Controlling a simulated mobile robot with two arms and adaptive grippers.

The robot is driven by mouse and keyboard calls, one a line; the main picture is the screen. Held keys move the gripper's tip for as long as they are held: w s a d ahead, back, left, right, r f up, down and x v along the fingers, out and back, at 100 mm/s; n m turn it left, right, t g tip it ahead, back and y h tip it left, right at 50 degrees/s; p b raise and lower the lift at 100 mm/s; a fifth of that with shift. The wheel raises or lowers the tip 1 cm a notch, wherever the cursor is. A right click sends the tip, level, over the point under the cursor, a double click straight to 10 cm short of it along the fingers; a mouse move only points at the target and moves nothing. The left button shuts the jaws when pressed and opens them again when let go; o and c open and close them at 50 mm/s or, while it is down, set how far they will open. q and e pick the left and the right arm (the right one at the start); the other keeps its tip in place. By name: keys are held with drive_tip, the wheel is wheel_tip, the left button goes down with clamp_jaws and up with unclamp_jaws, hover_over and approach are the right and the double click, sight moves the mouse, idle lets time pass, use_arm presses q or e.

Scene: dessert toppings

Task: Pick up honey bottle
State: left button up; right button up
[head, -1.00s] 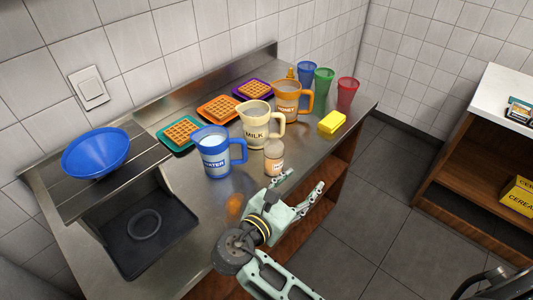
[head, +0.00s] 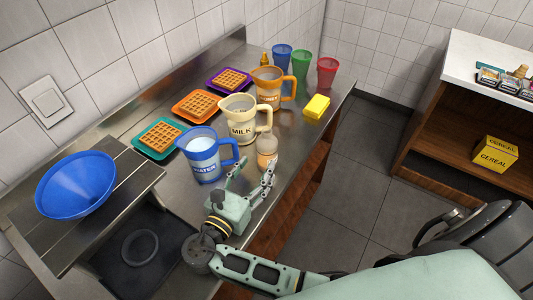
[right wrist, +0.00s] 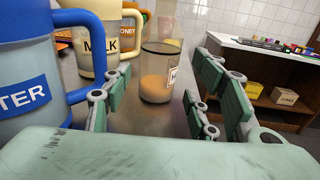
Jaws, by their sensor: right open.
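A small orange bottle (head: 265,60) with a narrow top stands at the back of the counter, partly hidden behind an orange pitcher (head: 268,88). The pitcher's label seems to read HONEY; it also shows in the right wrist view (right wrist: 129,29). A small clear jar (head: 267,146) with tan contents stands nearest my right gripper (head: 253,172). In the right wrist view the jar (right wrist: 157,75) is upright ahead, between the lines of the spread fingers. Its label is mostly turned away. My right gripper is open and empty. My left gripper is not in view.
A blue WATER pitcher (head: 203,160) and a cream MILK pitcher (head: 240,118) stand left of the jar. Waffles on coloured plates line the wall side. A yellow block (head: 316,107) and several coloured cups stand toward the far end. The counter's front edge is close right of the jar.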

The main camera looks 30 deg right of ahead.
sight(262, 158)
drive_tip(key=shift+x, duration=1.1)
drive_tip(key=shift+w+d+r, duration=0.1)
drive_tip(key=shift+w+d, duration=0.25)
drive_tip(key=shift+d, duration=0.05)
drive_tip(key=p+x, duration=0.1)
drive_tip(key=x, duration=0.2)
drive_tip(key=shift+w+d+r, duration=0.1)
drive_tip(key=shift+d, duration=0.1)
drive_tip(key=shift+w+d, duration=0.2)
drive_tip(key=shift+d, duration=0.1)
drive_tip(key=c, duration=1)
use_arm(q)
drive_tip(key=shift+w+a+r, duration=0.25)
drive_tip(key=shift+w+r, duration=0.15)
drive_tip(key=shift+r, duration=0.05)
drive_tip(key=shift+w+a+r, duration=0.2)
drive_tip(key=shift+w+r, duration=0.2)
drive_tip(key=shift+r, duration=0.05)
use_arm(e)
drive_tip(key=shift+c, duration=0.6)
